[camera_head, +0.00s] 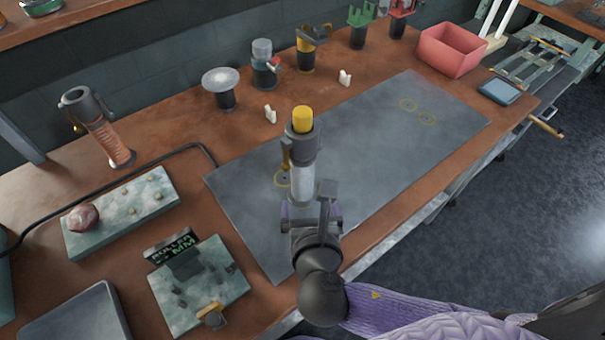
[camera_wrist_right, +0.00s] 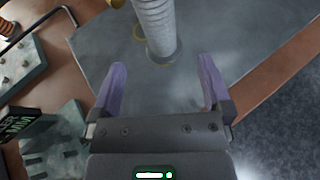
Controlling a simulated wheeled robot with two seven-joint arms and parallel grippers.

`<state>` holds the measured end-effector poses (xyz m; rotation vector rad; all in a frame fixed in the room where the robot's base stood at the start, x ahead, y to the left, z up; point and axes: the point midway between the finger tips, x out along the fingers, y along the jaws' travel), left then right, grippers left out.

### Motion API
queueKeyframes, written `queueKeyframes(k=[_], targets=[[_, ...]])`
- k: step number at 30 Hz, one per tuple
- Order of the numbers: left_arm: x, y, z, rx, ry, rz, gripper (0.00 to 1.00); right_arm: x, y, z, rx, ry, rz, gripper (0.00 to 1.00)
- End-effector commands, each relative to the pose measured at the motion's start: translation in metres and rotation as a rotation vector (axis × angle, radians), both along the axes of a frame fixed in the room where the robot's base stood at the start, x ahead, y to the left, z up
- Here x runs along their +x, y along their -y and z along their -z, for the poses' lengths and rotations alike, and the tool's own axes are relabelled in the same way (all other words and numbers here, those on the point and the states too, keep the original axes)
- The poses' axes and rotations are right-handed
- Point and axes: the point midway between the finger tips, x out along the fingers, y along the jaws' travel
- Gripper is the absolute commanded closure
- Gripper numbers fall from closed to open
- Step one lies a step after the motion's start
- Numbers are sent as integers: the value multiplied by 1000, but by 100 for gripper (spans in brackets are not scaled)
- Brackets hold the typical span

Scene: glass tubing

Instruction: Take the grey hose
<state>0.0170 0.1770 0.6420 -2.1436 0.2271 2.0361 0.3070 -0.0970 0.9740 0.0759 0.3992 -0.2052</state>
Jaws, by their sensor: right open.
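The grey hose (camera_head: 302,183) stands upright on the dark mat (camera_head: 420,95), its light ribbed body below a dark grey collar and a yellow top. In the right wrist view the ribbed hose (camera_wrist_right: 157,28) rises from the mat, ahead of the gap between my fingers. My right gripper (camera_head: 312,208) is in front of the hose in the head view and hides its lower part. In the wrist view my right gripper (camera_wrist_right: 160,85) is open, with its purple fingers apart and nothing between them. My left gripper is in neither view.
A similar piece with a copper-coloured ribbed body (camera_head: 108,140) stands at the left. A button panel (camera_head: 125,212), a roller block (camera_head: 198,285) and a grey tray (camera_head: 75,318) are left of the mat. Several tools and a red bin (camera_head: 450,50) line the back.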

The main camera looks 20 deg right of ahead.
Motion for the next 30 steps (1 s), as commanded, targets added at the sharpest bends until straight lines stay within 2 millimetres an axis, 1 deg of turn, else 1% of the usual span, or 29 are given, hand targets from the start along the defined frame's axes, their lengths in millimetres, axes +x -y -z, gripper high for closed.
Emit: queueKeyframes(k=[2,4,8,12,15,18,23,26,27,29,30], targets=[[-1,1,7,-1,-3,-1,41,13,1,6,-45,10,-23,0],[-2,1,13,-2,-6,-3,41,26,4,13,-46,10,-21,0],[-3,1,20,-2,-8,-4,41,43,7,20,-41,7,-20,0],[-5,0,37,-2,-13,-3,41,68,11,36,-37,6,-19,0],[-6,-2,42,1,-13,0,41,83,14,41,-39,4,-19,0],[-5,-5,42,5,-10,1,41,89,15,41,-37,4,-21,0],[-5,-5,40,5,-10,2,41,88,15,39,-36,4,-21,0],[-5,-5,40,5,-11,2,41,88,15,39,-35,3,-21,19],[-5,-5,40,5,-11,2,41,88,15,39,-35,3,-21,28],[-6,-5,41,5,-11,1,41,88,15,39,-35,3,-21,40],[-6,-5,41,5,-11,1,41,88,15,39,-35,3,-21,49]])
